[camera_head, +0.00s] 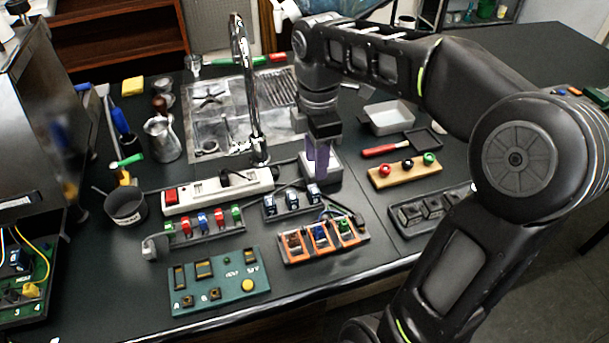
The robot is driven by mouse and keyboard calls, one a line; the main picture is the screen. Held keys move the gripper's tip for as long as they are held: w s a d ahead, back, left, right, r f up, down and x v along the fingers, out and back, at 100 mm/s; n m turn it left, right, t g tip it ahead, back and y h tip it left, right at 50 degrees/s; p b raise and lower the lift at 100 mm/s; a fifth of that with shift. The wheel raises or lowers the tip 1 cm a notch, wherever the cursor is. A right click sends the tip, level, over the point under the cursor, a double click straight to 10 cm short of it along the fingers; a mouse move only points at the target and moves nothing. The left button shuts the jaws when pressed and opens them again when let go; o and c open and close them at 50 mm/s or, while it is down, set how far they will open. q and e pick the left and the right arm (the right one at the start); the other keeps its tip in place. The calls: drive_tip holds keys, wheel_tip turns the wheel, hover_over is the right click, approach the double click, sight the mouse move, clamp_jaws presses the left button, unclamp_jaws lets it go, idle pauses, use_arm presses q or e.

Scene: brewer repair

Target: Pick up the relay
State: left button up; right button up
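A dark rack (283,213) near the middle of the bench holds several small blue parts with pale tops, which look like relays: one at the left (270,206), one in the middle (292,200) and one at the right (314,192). My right gripper (319,176) points down with its purple fingers close behind the right-hand relay. Whether the fingertips touch anything is unclear, and their gap is too small to read. A white-topped box (328,168) stands just behind the fingers. My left gripper is not in view.
An orange rack (325,244) and a green panel (222,283) lie in front. A white power strip (212,192) and a tall chrome tap (255,100) stand behind left. A wooden block with coloured knobs (404,172) lies right. The brewer (40,120) stands far left.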

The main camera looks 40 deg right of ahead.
sight(317, 188)
drive_tip(key=shift+s+r, duration=0.1)
drive_tip(key=shift+s, duration=0.05)
drive_tip(key=shift+f, duration=1.35)
drive_tip(key=shift+f+p, duration=0.55)
drive_tip(key=shift+f, duration=2.05)
clamp_jaws()
